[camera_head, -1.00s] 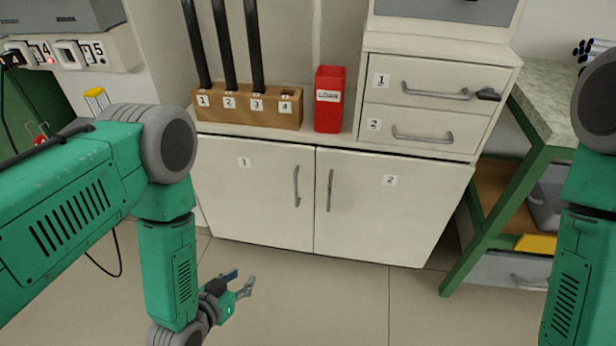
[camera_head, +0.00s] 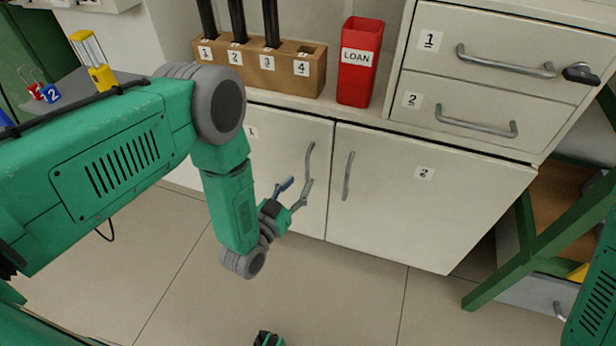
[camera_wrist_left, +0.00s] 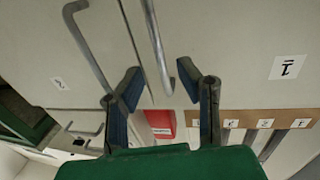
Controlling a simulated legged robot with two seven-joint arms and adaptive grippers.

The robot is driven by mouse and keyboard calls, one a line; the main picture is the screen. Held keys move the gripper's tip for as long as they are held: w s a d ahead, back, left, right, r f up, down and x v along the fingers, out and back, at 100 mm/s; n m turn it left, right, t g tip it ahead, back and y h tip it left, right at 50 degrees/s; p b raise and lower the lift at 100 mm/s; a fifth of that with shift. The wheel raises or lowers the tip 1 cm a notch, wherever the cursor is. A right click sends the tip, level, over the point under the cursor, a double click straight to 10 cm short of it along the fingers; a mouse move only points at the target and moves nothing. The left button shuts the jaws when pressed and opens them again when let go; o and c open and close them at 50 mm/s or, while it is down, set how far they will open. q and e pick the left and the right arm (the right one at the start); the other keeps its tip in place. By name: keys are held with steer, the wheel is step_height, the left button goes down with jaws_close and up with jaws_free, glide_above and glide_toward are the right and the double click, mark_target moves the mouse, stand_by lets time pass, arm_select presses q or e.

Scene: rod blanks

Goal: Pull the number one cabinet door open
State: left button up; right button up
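The number one cabinet door (camera_head: 270,165) is the left white door under the counter and looks shut. Its upright grey bar handle (camera_head: 309,162) is near its right edge. My left gripper (camera_head: 296,187) is by the lower end of this handle, with its fingers apart. In the left wrist view, the left gripper (camera_wrist_left: 158,77) is open and the door one handle (camera_wrist_left: 155,40) lies between its fingertips in the picture. I cannot tell whether they touch it. The "1" label (camera_wrist_left: 288,67) appears upside down there.
The number two door (camera_head: 425,200) with its handle (camera_head: 348,176) is just to the right. Above are a wooden rod rack (camera_head: 262,70), a red bin (camera_head: 360,65) and two drawers (camera_head: 500,60). A green bench frame (camera_head: 510,265) stands right. The floor (camera_head: 330,290) in front is clear.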

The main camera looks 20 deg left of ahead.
mark_target(306, 175)
arm_select(q)
steer(key=b+x, duration=0.1)
steer(key=x, duration=0.3)
steer(key=shift+w+d, duration=0.1)
steer(key=shift+w, duration=0.05)
steer(key=shift+w+b, duration=0.3)
steer(key=shift+w, duration=0.25)
jaws_close()
